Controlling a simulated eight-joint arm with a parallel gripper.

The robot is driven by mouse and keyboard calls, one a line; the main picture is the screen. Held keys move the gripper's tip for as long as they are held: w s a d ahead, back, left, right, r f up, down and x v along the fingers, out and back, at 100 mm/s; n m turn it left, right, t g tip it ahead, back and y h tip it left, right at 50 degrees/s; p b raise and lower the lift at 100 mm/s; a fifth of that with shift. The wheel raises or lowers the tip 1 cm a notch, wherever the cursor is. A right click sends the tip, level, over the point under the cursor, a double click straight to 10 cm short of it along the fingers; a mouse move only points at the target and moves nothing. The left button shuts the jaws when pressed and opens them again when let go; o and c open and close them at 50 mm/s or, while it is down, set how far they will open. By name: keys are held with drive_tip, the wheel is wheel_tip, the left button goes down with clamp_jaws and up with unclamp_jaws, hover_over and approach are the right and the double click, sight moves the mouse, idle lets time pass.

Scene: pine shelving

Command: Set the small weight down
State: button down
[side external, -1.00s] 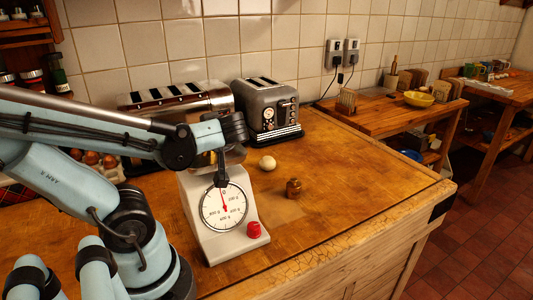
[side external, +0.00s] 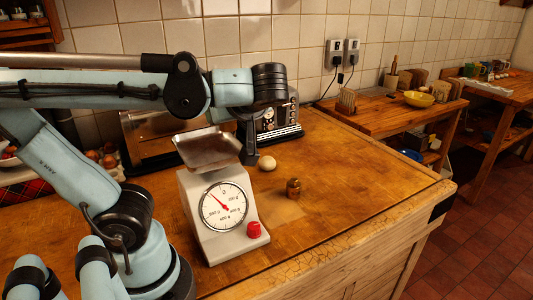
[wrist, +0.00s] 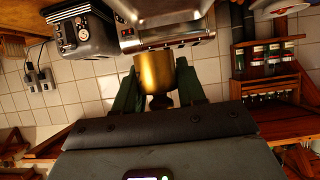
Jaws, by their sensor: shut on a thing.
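My gripper (side external: 249,152) is shut on a brass weight (wrist: 155,72), which sits between the two green fingers in the wrist view. In the side view the weight cannot be made out behind the dark fingers. The gripper is at the right edge of the kitchen scale's metal pan (side external: 207,150), about level with it or just above. The pan looks empty. The white scale (side external: 209,244) has a round dial (side external: 224,207) with a red needle pointing up and left.
A grey toaster (wrist: 85,35) and a chrome toaster (wrist: 168,35) stand at the back by the tiled wall. The counter is clear to the right.

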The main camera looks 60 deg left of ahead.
drive_tip(key=v, duration=0.3)
drive_tip(key=shift+w, duration=0.35)
drive_tip(key=w+d+m+t+h, duration=0.4)
drive_tip(key=w+m+t, duration=0.2)
drive_tip(key=w+m, duration=0.15)
drive_tip(key=w+d+m+t+h, duration=0.4)
drive_tip(key=w+m+t, duration=0.25)
drive_tip(key=w, duration=0.25)
drive_tip(key=s+a+n+g+y, duration=0.2)
drive_tip(key=s+n+g, duration=0.2)
drive_tip(key=s, duration=0.1)
drive_tip(key=s+a+n+g+y, duration=0.3)
drive_tip(key=s+n+g, duration=0.1)
drive_tip(key=s+n, duration=0.1)
drive_tip(key=s+a+n+g+y, duration=0.2)
drive_tip(key=s+n+g+y, duration=0.1)
drive_tip(key=s+n+g, duration=0.1)
drive_tip(key=shift+s+a+r+n+g, duration=0.15)
drive_tip(key=shift+s+n, duration=0.1)
drive_tip(key=shift+s, duration=0.4)
drive_tip(key=shift+s+a+n+g, duration=0.15)
drive_tip(key=shift+s+n, duration=0.1)
drive_tip(key=shift+s, duration=0.4)
